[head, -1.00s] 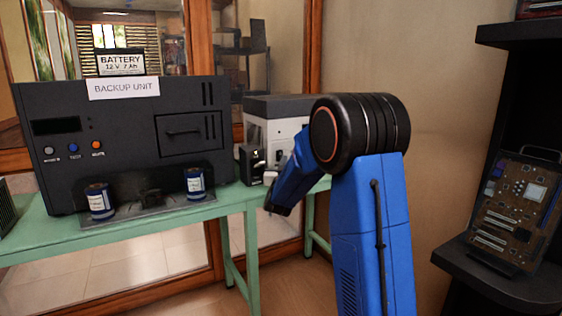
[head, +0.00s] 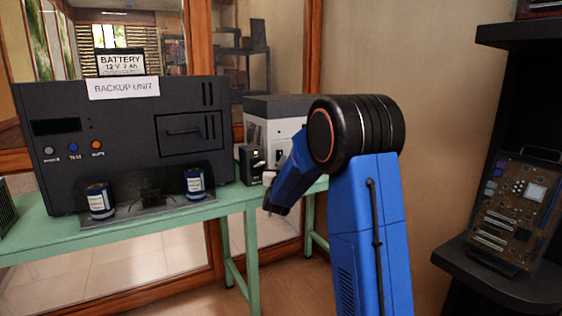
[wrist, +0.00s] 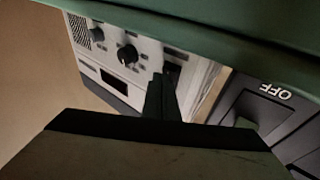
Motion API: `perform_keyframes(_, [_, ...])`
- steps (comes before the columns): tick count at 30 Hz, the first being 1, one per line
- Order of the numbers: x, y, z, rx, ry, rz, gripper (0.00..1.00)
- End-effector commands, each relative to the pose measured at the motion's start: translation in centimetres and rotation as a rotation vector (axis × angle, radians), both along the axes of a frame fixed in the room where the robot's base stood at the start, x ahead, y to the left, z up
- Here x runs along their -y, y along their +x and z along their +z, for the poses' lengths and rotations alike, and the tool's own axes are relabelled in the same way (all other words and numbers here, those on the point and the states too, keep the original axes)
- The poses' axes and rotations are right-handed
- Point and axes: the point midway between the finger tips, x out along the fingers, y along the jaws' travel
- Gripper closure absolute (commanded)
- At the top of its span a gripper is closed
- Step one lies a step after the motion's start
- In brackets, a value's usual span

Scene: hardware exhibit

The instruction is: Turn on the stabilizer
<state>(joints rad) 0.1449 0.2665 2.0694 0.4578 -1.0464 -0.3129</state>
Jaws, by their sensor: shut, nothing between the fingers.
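No label reading "stabilizer" is legible. A small black box (head: 252,165) stands on the green table, right of the backup unit. Behind it is a white device with a dark grey top (head: 272,128). The wrist view is upside down. It shows a white panel with knobs (wrist: 125,55) and, at right, a dark panel (wrist: 262,108) with a switch recess and the word OFF. My gripper (wrist: 165,82) is shut and empty, its dark fingers in front of the white panel and left of the OFF panel. In the head view my blue arm hides part of the white device; contact cannot be told.
A large black backup unit (head: 120,130) with several buttons fills the left of the green table (head: 215,207). Two blue cans (head: 100,201) stand before it. A wooden-framed glass partition is behind. A black shelf (head: 500,275) with a circuit board (head: 512,215) stands at right.

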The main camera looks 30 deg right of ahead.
Motion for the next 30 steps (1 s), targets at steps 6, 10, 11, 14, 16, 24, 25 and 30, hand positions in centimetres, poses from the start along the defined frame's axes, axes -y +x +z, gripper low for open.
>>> perform_keyframes(6, [0.0, 0.2, -0.1, 0.0, 0.0, 0.0, 1.0])
perform_keyframes(10, [0.0, 0.2, -0.1, 0.0, 0.0, 0.0, 1.0])
perform_keyframes(11, [0.0, 0.2, -0.1, 0.0, 0.0, 0.0, 1.0])
perform_keyframes(14, [0.0, 0.2, -0.1, 0.0, 0.0, 0.0, 1.0])
perform_keyframes(16, [0.0, 0.2, -0.1, 0.0, 0.0, 0.0, 1.0])
perform_keyframes(24, [0.0, -0.5, 0.2, 0.001, -0.001, 0.0, 1.0])
perform_keyframes(25, [0.0, -0.7, 0.3, 0.001, -0.001, 0.0, 1.0])
perform_keyframes(30, [0.1, -1.2, 0.4, 0.0, 0.0, 0.0, 1.0])
